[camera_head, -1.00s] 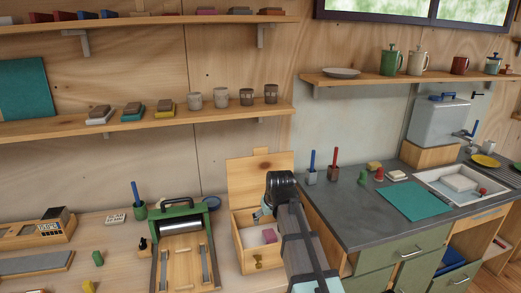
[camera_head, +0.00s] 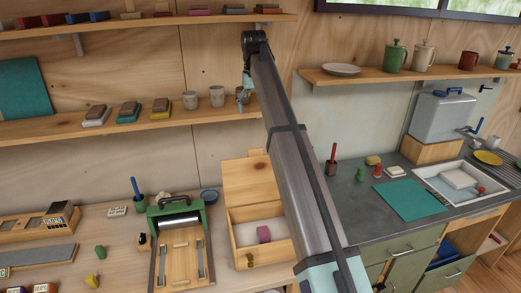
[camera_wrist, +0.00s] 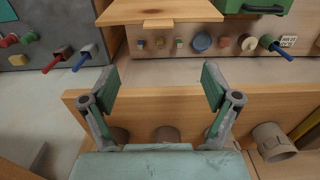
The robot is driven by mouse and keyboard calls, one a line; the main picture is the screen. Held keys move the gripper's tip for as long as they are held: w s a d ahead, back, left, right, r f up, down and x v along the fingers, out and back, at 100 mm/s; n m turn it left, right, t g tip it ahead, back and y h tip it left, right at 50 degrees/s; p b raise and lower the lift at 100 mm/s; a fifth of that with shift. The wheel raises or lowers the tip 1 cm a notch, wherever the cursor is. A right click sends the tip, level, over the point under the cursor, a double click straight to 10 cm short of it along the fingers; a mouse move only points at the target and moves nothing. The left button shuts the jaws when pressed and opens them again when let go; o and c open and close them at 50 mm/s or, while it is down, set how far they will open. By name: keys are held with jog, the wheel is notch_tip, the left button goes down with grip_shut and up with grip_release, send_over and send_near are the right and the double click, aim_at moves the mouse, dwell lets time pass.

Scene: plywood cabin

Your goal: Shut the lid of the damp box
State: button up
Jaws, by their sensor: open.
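The damp box (camera_head: 270,257) is a pale wooden box on the bench. Its lid (camera_head: 250,180) stands open and upright at the back, and a pink block (camera_head: 264,234) lies inside. My arm crosses in front of the box's right side and hides part of it. In the wrist view the lid (camera_wrist: 160,11) is at the top edge, with its small tab. My gripper (camera_wrist: 160,85) is open and empty, with nothing between its fingers. In the head view my gripper (camera_head: 243,96) is raised well above the lid, near the lower shelf.
The lower wall shelf (camera_head: 130,131) holds cups (camera_head: 217,96) and blocks close to my gripper; its board (camera_wrist: 160,110) passes beneath the fingers in the wrist view. A green-framed press (camera_head: 180,240) stands left of the box. The grey counter (camera_head: 360,220) is to the right.

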jog(key=b, duration=0.5)
send_over(255, 149)
notch_tip(255, 149, down, 6)
notch_tip(255, 149, down, 11)
jog(key=p, duration=0.4)
jog(key=shift+w+r, duration=0.1)
jog(key=shift+w, duration=0.05)
grip_shut()
